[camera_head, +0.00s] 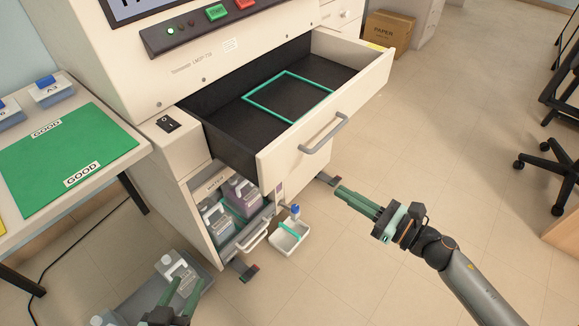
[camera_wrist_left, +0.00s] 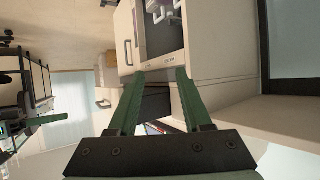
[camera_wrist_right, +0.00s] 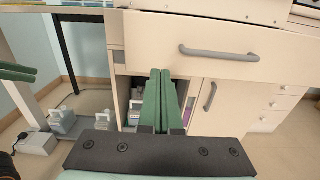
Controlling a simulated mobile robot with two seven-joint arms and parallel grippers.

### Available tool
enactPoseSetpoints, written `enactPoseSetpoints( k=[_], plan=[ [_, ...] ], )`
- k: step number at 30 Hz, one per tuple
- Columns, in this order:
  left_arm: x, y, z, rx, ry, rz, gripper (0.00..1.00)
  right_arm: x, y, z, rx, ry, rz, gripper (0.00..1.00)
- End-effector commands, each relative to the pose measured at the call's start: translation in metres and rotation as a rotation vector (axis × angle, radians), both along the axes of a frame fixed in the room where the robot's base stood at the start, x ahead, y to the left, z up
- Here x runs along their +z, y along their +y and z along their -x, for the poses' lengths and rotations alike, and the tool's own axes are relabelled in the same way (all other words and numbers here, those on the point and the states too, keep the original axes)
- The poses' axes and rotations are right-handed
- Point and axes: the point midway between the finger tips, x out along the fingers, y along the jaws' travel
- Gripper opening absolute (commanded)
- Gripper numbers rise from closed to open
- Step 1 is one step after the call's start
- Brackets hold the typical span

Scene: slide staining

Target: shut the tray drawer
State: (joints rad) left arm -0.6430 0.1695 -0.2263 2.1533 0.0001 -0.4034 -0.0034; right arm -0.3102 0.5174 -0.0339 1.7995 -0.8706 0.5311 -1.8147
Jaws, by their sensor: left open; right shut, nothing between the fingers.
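The tray drawer (camera_head: 262,171) is pulled out from the white machine in the head view. Its dark inside holds a teal rectangular outline, and a grey bar handle (camera_head: 325,134) is on its front. The drawer front (camera_wrist_right: 150,43) and its handle (camera_wrist_right: 218,52) also show in the right wrist view. My right gripper (camera_head: 340,192) is shut and empty, in front of and below the drawer front, apart from the handle. My left gripper (camera_head: 188,284) is open at the bottom of the head view, low and left of the drawer; its fingers (camera_wrist_left: 160,75) show apart in the left wrist view.
An open lower compartment (camera_head: 228,215) holds bottles, with a small white tray (camera_head: 289,237) on the floor beside it. A table with a green mat (camera_head: 60,155) stands at the left. A cardboard box (camera_head: 389,33) and an office chair (camera_head: 550,165) are farther right.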

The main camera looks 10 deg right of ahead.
Motion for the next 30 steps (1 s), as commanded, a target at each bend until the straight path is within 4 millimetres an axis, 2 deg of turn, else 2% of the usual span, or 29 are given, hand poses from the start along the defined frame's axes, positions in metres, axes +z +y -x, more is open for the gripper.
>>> enactPoseSetpoints(
  k=[5, 21, 30],
  plan=[
    [-0.003, 0.0, 0.002, 0.001, 0.013, -0.001, 0.49, 0.001, 0.008, -0.011, 0.006, -0.01, 0.009, 0.0],
    [-0.022, -0.001, 0.015, 0.003, 0.108, 0.0, 0.49, 0.001, 0.068, -0.087, 0.004, -0.007, 0.005, 0.0],
    [-0.024, 0.0, 0.016, 0.004, 0.113, -0.001, 0.49, 0.0, 0.085, -0.109, 0.003, -0.004, 0.006, 0.0]
  ],
)
